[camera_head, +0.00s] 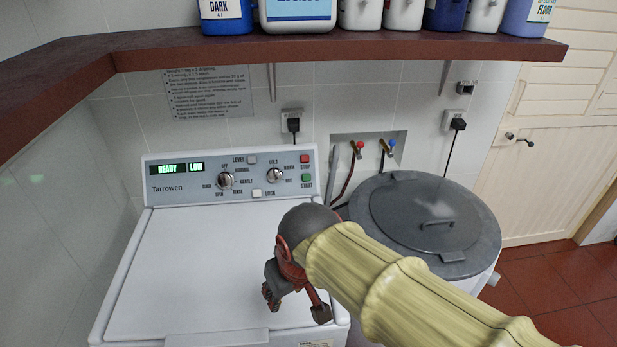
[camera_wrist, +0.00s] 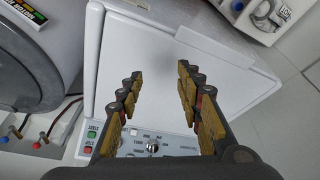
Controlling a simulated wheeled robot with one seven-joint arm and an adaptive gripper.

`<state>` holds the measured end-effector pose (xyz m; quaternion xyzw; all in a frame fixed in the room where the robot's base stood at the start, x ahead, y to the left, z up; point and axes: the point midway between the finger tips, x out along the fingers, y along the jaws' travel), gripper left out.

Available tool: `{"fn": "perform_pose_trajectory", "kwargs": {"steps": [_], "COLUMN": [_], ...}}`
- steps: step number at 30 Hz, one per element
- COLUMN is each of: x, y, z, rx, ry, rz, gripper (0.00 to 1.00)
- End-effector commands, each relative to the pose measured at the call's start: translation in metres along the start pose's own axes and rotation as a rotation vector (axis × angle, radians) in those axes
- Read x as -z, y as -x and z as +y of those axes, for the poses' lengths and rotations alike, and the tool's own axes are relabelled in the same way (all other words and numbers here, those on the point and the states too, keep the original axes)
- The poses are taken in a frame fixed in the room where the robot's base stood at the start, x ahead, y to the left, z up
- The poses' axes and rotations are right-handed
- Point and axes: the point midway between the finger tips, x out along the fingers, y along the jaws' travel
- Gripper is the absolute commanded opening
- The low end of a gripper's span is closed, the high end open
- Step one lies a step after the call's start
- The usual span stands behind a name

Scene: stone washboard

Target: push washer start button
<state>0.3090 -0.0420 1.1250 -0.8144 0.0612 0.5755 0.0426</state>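The white washer (camera_head: 215,265) stands at the left in the head view, its control panel along the back reading READY and LOW. The green start button (camera_head: 306,178) is at the panel's right end, below the red stop button (camera_head: 305,159). My gripper (camera_head: 295,304) is over the front right of the lid, nearer the front than the panel and apart from the button. In the wrist view my gripper (camera_wrist: 160,92) has its two fingers spread with nothing between them. The green start button (camera_wrist: 90,139) shows left of the fingers, and part of the panel is hidden behind them.
Two panel dials (camera_head: 225,181) sit left of the buttons. A grey-lidded round tub (camera_head: 425,220) stands right of the washer, with taps and hoses (camera_head: 359,150) behind. A reddish shelf (camera_head: 320,45) with bottles overhangs the panel. The lid's left side is clear.

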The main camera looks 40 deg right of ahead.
Motion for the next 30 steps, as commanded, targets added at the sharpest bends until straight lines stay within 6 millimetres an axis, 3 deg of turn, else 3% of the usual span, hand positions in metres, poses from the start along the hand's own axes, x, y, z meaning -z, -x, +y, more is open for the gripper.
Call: {"fn": "perform_pose_trajectory", "kwargs": {"steps": [11, 17, 20, 27, 30], "x": [0.079, 0.129, 0.154, 0.231, 0.274], "y": [-0.046, -0.085, -0.107, -0.157, -0.153], "z": [0.082, 0.141, 0.174, 0.254, 0.270], "rx": [-0.067, -0.102, -0.122, -0.175, -0.194], "ry": [-0.200, -0.293, -0.335, -0.400, -0.392], "rz": [-0.111, -0.096, -0.070, 0.079, 0.186], "gripper": [0.13, 0.01, 0.00, 0.00, 0.00]}}
